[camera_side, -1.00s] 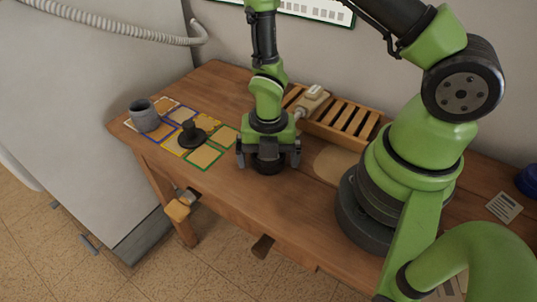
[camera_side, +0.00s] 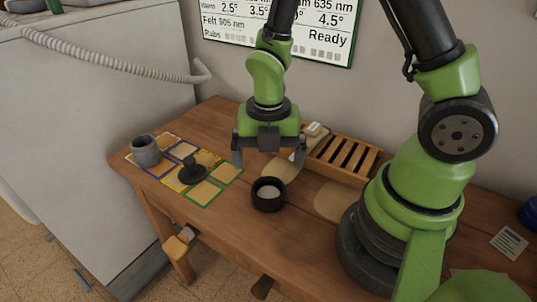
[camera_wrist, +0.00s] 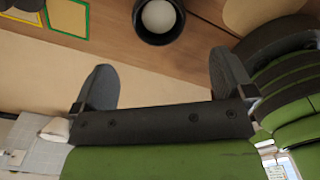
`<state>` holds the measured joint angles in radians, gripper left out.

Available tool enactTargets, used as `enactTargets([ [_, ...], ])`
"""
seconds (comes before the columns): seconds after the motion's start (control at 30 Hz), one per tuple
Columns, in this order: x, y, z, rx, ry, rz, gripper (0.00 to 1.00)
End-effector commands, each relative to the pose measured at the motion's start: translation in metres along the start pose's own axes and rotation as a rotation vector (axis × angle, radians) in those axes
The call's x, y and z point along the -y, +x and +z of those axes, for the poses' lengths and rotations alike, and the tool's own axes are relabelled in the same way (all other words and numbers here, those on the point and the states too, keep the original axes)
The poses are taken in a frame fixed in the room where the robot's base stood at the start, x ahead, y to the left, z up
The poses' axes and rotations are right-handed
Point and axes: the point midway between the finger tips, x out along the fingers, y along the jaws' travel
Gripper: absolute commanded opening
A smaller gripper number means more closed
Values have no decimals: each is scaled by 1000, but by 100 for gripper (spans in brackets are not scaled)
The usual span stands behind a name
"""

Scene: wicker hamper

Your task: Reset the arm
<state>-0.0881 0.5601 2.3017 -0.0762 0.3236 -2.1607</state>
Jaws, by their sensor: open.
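My gripper (camera_side: 268,158) is open and empty, held upright above the wooden table (camera_side: 235,240). Its two dark fingers point down in the side view and stand wide apart in the wrist view (camera_wrist: 160,85). A black round cup with a pale disc inside (camera_side: 268,196) stands on the table just in front of and below the fingers, apart from them. It also shows at the top of the wrist view (camera_wrist: 158,38).
Coloured-frame squares (camera_side: 204,191) lie at the table's left. A grey cup (camera_side: 146,152) and a dark knobbed tool (camera_side: 192,171) stand on them. A slotted wooden rack (camera_side: 343,157) is at the back. A wall chart (camera_side: 285,30) hangs behind. The front middle of the table is clear.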

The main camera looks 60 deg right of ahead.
Motion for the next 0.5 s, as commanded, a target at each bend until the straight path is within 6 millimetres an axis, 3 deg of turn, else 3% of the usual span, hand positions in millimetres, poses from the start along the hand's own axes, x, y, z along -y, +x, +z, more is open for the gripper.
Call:
enactTargets([
  [0.3,-1,-4,1,5,32,11,100],
  [0.37,-2,-13,2,12,103,30,100],
  [0.5,-2,-55,3,23,452,126,100],
])
